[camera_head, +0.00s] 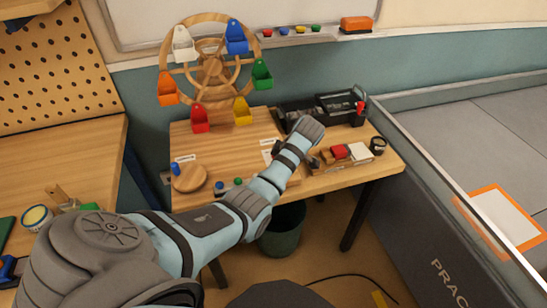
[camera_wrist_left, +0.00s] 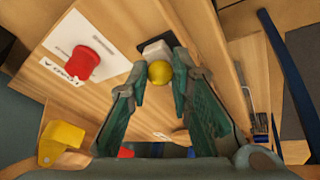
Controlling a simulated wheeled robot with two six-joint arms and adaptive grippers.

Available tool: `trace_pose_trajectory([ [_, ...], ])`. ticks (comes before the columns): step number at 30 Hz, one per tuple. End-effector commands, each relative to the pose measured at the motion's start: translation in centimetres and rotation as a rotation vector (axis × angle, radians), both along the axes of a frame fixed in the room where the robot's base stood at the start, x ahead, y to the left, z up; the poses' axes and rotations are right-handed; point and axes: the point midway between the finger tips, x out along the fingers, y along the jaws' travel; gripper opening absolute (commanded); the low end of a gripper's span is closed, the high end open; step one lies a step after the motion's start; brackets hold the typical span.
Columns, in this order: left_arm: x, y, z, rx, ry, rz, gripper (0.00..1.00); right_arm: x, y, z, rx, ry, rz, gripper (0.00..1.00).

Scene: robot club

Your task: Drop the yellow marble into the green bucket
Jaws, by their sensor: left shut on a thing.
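The yellow marble (camera_wrist_left: 159,73) is between the fingertips of my left gripper (camera_wrist_left: 161,76) in the left wrist view, and the jaws are shut on it. In the head view my left gripper (camera_head: 313,161) is low over the right part of the small wooden table, mostly hidden by its own wrist, and the marble is hidden. The green bucket (camera_head: 262,75) hangs on the right side of the wooden wheel (camera_head: 211,68), behind and left of the gripper. My right gripper is not in view.
The wheel also carries white, blue, orange, red and yellow (camera_head: 242,111) buckets. A round wooden piece (camera_head: 190,178) and small coloured balls are at the table's front left. A black organizer (camera_head: 335,105) stands at the back right. A dark bin (camera_head: 281,238) is below.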

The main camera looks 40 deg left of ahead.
Motion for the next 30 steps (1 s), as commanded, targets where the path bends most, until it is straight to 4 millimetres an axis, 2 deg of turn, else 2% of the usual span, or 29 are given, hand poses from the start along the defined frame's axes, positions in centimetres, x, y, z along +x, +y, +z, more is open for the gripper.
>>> trace_pose_trajectory([
  [8, 0.0, 0.0, 0.3, 0.0, -0.001, 0.0, 0.0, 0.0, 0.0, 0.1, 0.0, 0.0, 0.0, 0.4],
  [13, 0.1, 0.0, 2.5, 0.0, -0.004, 0.001, 0.0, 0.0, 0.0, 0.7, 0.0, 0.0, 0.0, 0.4],
  [17, 0.1, 0.0, 6.4, 0.001, -0.007, 0.0, 0.0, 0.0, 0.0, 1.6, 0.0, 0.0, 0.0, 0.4],
  [19, 0.2, 0.0, 9.3, 0.002, -0.008, 0.002, 0.0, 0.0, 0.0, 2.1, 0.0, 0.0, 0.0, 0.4],
  [21, 0.1, 0.0, 13.1, 0.001, -0.003, 0.001, 0.0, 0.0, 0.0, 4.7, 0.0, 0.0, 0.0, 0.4],
  [24, 0.0, 0.0, 16.6, 0.001, 0.0, 0.0, 0.0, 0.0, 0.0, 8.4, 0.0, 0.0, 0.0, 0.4],
  [27, 0.0, 0.0, 18.8, 0.001, 0.0, 0.0, 0.0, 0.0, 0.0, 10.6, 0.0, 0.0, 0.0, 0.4],
  [30, 0.0, 0.0, 19.6, 0.001, 0.0, 0.0, 0.0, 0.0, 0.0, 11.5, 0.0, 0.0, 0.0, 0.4],
])
